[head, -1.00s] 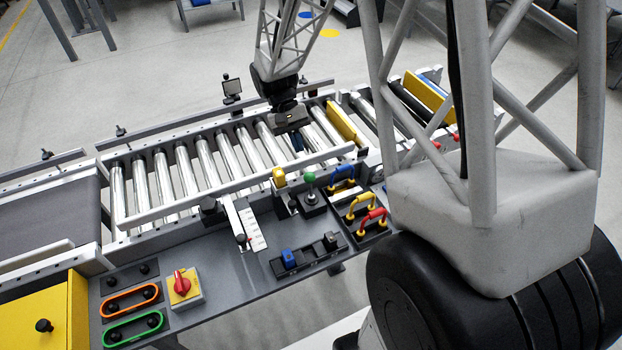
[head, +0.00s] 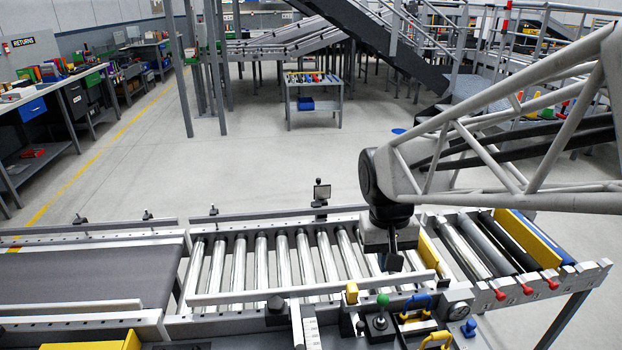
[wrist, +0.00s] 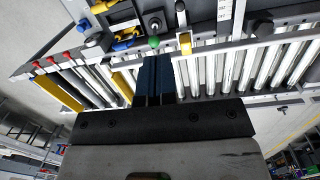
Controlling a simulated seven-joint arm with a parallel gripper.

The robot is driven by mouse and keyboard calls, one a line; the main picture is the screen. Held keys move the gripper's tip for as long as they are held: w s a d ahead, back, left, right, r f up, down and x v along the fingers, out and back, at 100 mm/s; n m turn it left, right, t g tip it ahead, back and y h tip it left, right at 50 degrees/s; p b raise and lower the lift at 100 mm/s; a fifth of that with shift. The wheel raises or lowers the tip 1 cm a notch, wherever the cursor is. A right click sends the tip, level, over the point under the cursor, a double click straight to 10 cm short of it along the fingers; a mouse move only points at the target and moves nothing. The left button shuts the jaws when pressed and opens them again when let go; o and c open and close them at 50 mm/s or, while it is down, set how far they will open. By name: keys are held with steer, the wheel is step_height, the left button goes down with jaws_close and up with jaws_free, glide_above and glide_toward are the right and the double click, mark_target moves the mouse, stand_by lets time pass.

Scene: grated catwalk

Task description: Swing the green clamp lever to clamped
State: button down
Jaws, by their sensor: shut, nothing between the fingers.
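The green-knobbed lever (head: 383,299) stands on a dark base plate on the near side of the roller conveyor, its green ball on top. In the wrist view the green knob (wrist: 153,42) shows just beyond the fingertips. My gripper (head: 391,262) hangs over the rollers, behind and above the lever, apart from it in the head view. Its dark blue fingers (wrist: 153,66) are together with nothing between them. The lever's lower end and any clamped marking are not clear.
A yellow-topped part (head: 351,292) stands just left of the lever. Blue (head: 417,303) and yellow (head: 435,340) handles stand to its right. A rail (head: 310,290) runs along the rollers' near side. A gauge (head: 459,310) and red knobs (head: 526,289) lie farther right.

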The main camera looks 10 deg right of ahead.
steer(key=s+a+r+n+t, duration=0.1)
steer(key=s+r+t, duration=0.1)
steer(key=s, duration=0.3)
steer(key=n+t+h, duration=0.2)
steer(key=n+t, duration=1)
steer(key=n, duration=0.5)
glide_toward(384, 303)
steer(key=v, duration=0.6)
steer(key=shift+s, duration=0.25)
steer(key=shift+x, duration=1.25)
steer(key=shift+m, duration=0.3)
steer(key=shift+x, duration=5.8)
steer(key=shift+w+r, duration=0.1)
steer(key=shift+w, duration=0.05)
